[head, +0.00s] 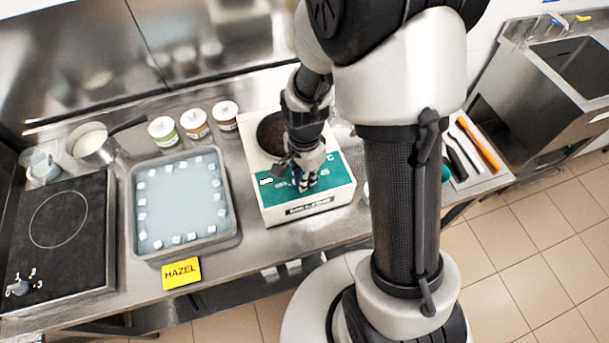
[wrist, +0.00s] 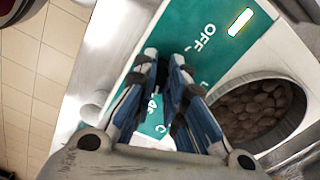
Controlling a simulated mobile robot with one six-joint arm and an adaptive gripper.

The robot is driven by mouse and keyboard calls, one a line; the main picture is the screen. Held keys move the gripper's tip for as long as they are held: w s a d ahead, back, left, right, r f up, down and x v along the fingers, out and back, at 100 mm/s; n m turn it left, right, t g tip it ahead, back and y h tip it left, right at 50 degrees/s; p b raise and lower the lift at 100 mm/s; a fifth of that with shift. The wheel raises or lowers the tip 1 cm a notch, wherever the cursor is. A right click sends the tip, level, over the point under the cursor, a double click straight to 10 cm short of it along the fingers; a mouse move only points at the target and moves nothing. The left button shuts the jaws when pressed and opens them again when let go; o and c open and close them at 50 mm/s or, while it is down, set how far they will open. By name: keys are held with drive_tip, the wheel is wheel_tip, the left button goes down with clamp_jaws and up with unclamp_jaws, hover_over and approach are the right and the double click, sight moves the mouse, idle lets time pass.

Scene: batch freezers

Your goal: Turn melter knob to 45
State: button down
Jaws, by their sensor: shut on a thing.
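The melter (head: 267,215) is a white box with a green top panel (head: 338,185) on the steel counter. The panel also shows in the wrist view (wrist: 135,85), with "OFF" and part of a scale printed on it. My gripper (head: 303,183) reaches down onto this panel. In the wrist view my gripper (wrist: 163,62) has its blue-padded fingers close together over the panel. It is shut on the melter knob, which the fingers hide. I cannot read the knob's setting. The melter's round pot (wrist: 255,105) holds brown pieces.
A tray with pale liquid and white cubes (head: 235,232) stands left of the melter, with a yellow HAZEL sign (head: 181,273) before it. Several lidded jars (head: 195,124) stand behind. A black hob (head: 58,240) is at far left. Tools lie in a white tray (head: 487,180) at right.

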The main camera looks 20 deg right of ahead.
drive_tip(key=c, duration=1.6)
unclamp_jaws()
drive_tip(key=shift+c, duration=0.2)
wheel_tip(320, 180, up, 12)
drive_tip(key=shift+r, duration=0.1)
